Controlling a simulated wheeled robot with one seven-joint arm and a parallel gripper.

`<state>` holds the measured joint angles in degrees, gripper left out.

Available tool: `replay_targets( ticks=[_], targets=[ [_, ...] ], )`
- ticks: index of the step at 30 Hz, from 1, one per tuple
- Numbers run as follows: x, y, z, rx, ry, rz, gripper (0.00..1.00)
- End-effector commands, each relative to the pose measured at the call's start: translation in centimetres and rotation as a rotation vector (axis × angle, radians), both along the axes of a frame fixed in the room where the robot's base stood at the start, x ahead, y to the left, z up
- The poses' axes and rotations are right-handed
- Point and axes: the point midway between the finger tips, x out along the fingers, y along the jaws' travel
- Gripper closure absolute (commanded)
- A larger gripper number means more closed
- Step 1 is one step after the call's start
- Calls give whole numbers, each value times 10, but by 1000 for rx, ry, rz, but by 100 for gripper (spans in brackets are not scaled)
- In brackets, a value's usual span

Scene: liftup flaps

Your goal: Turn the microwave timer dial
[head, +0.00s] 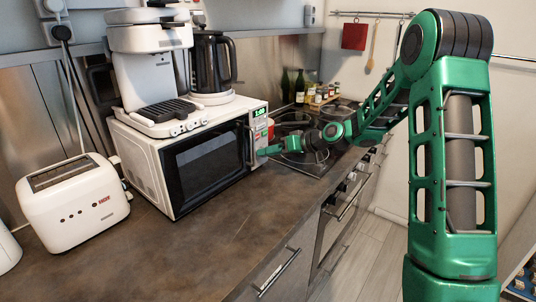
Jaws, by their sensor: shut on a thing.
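The white microwave (137,157) stands on the dark counter, with its dark door (205,160) shut and a green-lit display (260,112) at the top of its right-hand control panel (261,134). My green gripper (264,152) reaches in from the right and is at the lower part of that panel. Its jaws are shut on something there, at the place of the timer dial. The dial itself is hidden by my gripper, so its turn angle cannot be seen.
A coffee machine (150,75) and a dark jug (212,62) stand on the microwave. A white toaster (75,203) is to the left. A hob (300,120) and several bottles (299,86) lie beyond. The counter in front (170,260) is clear.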

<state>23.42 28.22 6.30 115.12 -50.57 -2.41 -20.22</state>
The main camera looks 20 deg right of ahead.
Motion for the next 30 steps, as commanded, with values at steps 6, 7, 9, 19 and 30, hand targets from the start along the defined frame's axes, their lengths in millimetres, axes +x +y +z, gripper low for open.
replay_targets(
  ticks=[6, 7, 9, 19, 30],
  targets=[
    [1, -4, -2, -4, 4, -7, 94],
    [1, -4, -2, -5, 3, -6, 94],
    [1, -4, -2, -4, 2, -7, 59],
    [0, -2, 0, -2, 0, -2, 53],
    [-30, -33, 22, -3, 0, -6, 53]
  ],
)
